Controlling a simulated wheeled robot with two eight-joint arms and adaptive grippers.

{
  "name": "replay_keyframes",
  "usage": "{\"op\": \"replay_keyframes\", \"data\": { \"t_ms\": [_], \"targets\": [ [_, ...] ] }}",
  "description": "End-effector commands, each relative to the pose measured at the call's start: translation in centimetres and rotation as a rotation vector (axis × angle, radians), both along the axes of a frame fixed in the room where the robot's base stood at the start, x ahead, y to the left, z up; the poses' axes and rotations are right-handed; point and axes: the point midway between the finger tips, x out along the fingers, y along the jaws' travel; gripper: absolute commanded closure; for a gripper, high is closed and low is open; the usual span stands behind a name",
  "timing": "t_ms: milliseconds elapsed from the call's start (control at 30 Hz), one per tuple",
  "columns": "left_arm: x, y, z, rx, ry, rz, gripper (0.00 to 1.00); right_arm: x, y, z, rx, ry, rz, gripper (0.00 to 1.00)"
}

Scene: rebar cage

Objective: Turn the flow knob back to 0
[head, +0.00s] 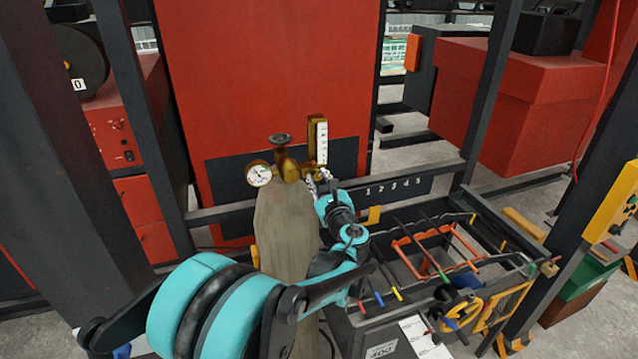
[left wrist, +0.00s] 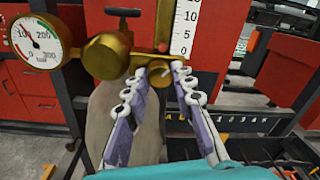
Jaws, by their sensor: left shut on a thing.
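A brass regulator (head: 290,169) sits on top of a grey-tan gas cylinder (head: 285,235). A small brass flow knob (left wrist: 158,69) is below the flow tube with its white scale (left wrist: 186,28), marked 0, 5, 10 upward. My left gripper (left wrist: 160,72) has one finger on each side of the knob and is shut on it. In the head view my left gripper (head: 320,176) is at the regulator's right side, below the tube (head: 321,145). The fingers partly hide the knob, and no marking on it can be read. My right gripper is not in view.
A round pressure gauge (head: 258,175) is at the regulator's left, with a dark valve handle (head: 280,138) above. A red cabinet (head: 265,70) stands behind. A dark rail numbered 1 to 5 (head: 395,188) and a tool frame (head: 430,250) are at the right.

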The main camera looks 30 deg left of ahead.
Motion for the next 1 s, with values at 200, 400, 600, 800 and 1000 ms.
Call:
{"op": "replay_keyframes", "data": {
  "t_ms": [200,400,600,800,1000],
  "targets": [
    [0.0,0.0,-0.2,-0.129,-0.153,0.0,1.0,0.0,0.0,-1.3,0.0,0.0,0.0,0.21],
    [0.0,-0.1,-0.2,-0.255,-0.298,0.001,1.0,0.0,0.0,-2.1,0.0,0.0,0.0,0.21],
    [0.1,-0.1,-0.2,-0.378,-0.442,0.0,1.0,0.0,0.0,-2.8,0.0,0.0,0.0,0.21],
    [0.1,-0.1,-0.1,-0.5,-0.586,0.0,1.0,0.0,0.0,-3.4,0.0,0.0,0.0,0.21],
    [0.1,-0.2,-0.1,-0.624,-0.731,0.001,1.0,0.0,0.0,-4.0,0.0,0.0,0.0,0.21]
  ]
}}
